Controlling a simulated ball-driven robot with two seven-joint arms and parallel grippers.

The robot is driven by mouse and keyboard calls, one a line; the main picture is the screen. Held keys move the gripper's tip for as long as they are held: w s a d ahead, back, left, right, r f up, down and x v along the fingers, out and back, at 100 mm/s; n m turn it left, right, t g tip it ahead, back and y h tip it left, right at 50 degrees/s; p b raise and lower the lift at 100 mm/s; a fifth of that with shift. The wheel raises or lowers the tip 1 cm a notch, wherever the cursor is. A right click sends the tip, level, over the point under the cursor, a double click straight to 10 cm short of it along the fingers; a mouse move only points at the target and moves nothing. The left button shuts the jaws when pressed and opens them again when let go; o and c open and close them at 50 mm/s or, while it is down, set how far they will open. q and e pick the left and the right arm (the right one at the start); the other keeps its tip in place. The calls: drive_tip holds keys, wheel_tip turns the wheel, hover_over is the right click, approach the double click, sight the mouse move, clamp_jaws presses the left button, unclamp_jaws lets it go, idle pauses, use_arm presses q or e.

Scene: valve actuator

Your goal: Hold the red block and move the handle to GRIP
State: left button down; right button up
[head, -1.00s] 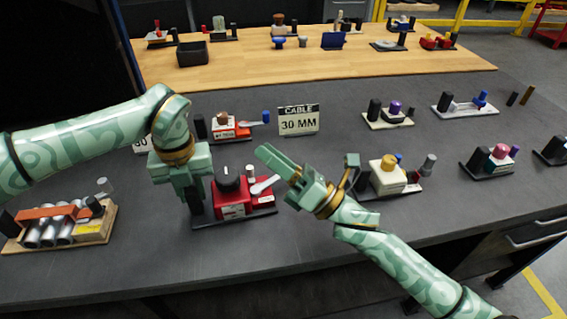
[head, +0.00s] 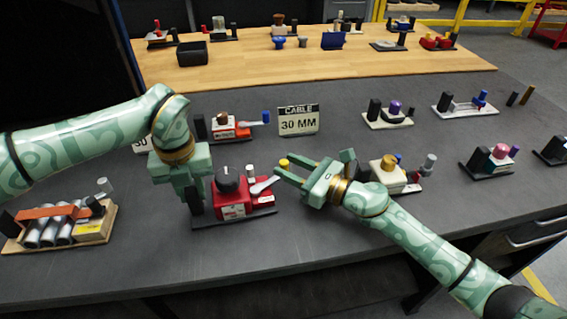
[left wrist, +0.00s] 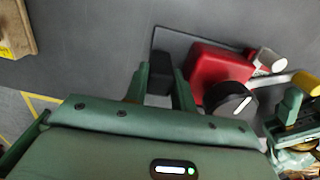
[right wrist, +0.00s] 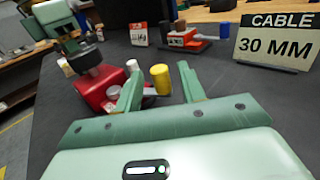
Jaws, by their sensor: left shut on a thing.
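The red block (head: 232,205) sits on a dark base plate with a black dial (head: 228,179) on top. Its silver handle (head: 263,186) points right and ends in an upright yellow knob (head: 283,162). My left gripper (left wrist: 159,84) is shut on the black post (left wrist: 160,74) at the left end of that plate, beside the red block (left wrist: 218,67). My right gripper (right wrist: 158,82) is open, its fingers on either side of the yellow knob (right wrist: 160,77) in the right wrist view. Whether they touch it I cannot tell. No GRIP label is readable.
A "CABLE 30 MM" sign (head: 298,121) stands behind. A red unit with a blue-tipped lever (head: 232,130) is behind the red block, and a cream unit (head: 388,176) is right, partly behind my right arm. A rack of cylinders (head: 60,228) is at left.

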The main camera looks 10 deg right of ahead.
use_arm(q)
drive_tip(key=shift+s+f, duration=0.2)
drive_tip(key=shift+f, duration=0.1)
use_arm(e)
drive_tip(key=shift+x, duration=1.15)
clamp_jaws()
